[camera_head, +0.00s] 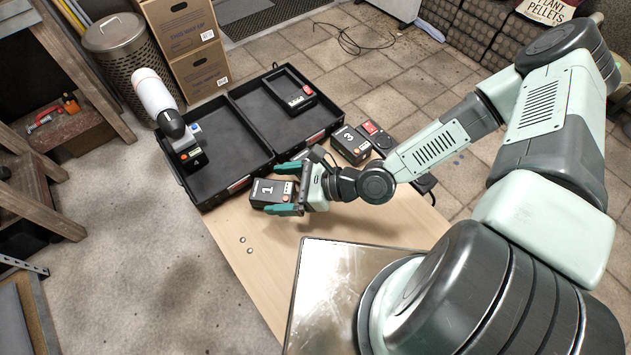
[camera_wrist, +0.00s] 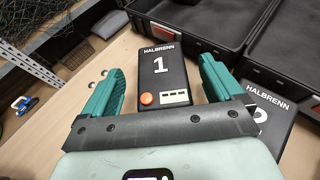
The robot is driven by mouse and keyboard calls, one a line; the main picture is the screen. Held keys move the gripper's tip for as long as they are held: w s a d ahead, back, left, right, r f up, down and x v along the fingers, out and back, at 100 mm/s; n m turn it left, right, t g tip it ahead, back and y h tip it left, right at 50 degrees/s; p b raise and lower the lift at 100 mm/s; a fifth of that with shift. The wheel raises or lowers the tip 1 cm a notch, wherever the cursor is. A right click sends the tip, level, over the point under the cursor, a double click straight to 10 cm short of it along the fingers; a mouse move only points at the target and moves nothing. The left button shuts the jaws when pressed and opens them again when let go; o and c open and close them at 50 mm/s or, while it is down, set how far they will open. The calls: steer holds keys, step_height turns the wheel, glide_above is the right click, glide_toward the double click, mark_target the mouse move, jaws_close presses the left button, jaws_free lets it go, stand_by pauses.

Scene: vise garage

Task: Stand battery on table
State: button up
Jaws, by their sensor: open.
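A dark box-shaped battery marked 1 (camera_head: 268,192) rests on the wooden table (camera_head: 240,260), close to the trays. The wrist view shows its face with the 1 (camera_wrist: 161,66), an orange button and a light label, turned towards the camera. My gripper (camera_head: 280,197) is open, with one green finger on each side of this battery. In the wrist view the fingers (camera_wrist: 161,72) show gaps to both sides of it. A second battery, marked 3 (camera_head: 347,146), sits to the right; a similar battery shows at the wrist view's right (camera_wrist: 262,110).
Two black trays (camera_head: 237,187) join at the table's far edge. The right one holds a dark device with a red part (camera_head: 285,92); a white and black tool (camera_head: 157,98) stands at the left one. Two small round metal pieces (camera_head: 246,245) lie on bare table.

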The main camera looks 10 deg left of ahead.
steer(key=v, duration=1.1)
steer(key=shift+d, duration=0.35)
steer(key=shift+r, duration=0.15)
stand_by(0.9)
